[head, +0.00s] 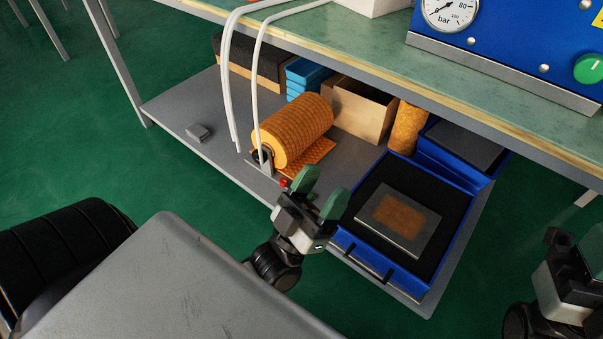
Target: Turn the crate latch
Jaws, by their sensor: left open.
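An open blue crate (452,252) with a dark foam lining sits on the lower shelf, right of centre. A grey plate with a brown patch (402,218) lies in it. Small dark fittings, perhaps latches (349,248), show on its front wall; which way they are turned is too small to tell. My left gripper (319,190) is open, its green fingertips just left of the crate's near left corner, with nothing visible between them. Whether it touches the crate is unclear. My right gripper (590,247) is cut off at the right edge, well away from the crate.
A cardboard box (357,108), blue bins (306,78) and a second blue crate (480,172) lie behind. White cables (229,80) hang down in front. The bench top (340,37) overhangs the shelf (205,110).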

